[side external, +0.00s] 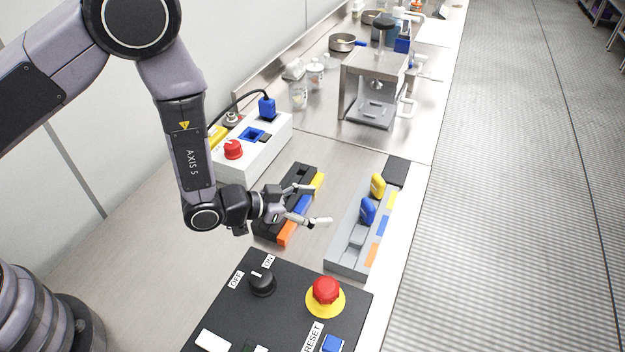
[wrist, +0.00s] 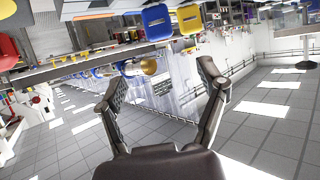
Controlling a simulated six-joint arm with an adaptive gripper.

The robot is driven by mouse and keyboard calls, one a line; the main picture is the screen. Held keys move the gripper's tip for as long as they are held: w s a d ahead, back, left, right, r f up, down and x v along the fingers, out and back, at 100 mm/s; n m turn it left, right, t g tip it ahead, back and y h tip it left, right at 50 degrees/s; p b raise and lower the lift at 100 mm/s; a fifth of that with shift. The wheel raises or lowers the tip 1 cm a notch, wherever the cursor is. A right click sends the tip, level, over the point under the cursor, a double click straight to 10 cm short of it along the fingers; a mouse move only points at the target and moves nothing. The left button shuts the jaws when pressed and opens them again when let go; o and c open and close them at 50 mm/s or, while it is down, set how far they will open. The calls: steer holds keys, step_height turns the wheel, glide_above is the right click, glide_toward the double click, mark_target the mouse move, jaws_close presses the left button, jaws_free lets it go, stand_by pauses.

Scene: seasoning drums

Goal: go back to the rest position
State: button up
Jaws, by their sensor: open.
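My gripper (side external: 319,205) is open and empty in the side external view, its two fingers pointing right. It is held above the counter, between the black holder (side external: 272,217) and the grey holder (side external: 347,260). In the wrist view my gripper (wrist: 160,76) shows both fingers spread, with nothing between them. A blue piece (side external: 367,211) and a yellow piece (side external: 378,186) stand upright in the grey holder, apart from the fingers. The blue piece (wrist: 157,22) and the yellow piece (wrist: 189,19) also show at the top of the wrist view.
A black control panel (side external: 233,297) with a red button (side external: 326,290) lies in front. A white box (side external: 268,158) with a blue plug (side external: 267,107) stands behind the black holder. A metal press (side external: 373,85) stands farther back. The counter ends at right, beside open floor (side external: 510,200).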

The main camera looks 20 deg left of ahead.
steer(key=a+r+n+y, duration=0.2)
steer(key=a+r+y, duration=0.1)
steer(key=a+r, duration=0.8)
steer(key=a+r+n+y, duration=0.2)
steer(key=a+r+y, duration=0.2)
steer(key=a+r, duration=0.65)
steer(key=s+a+r+n+g+y, duration=0.25)
steer(key=s+a+r, duration=0.45)
steer(key=s, duration=0.4)
steer(key=s+a+r+n+g, duration=0.1)
steer(key=s+a+r+n, duration=0.1)
steer(key=s, duration=1.2)
steer(key=shift+s+a, duration=0.25)
steer(key=shift+a, duration=0.3)
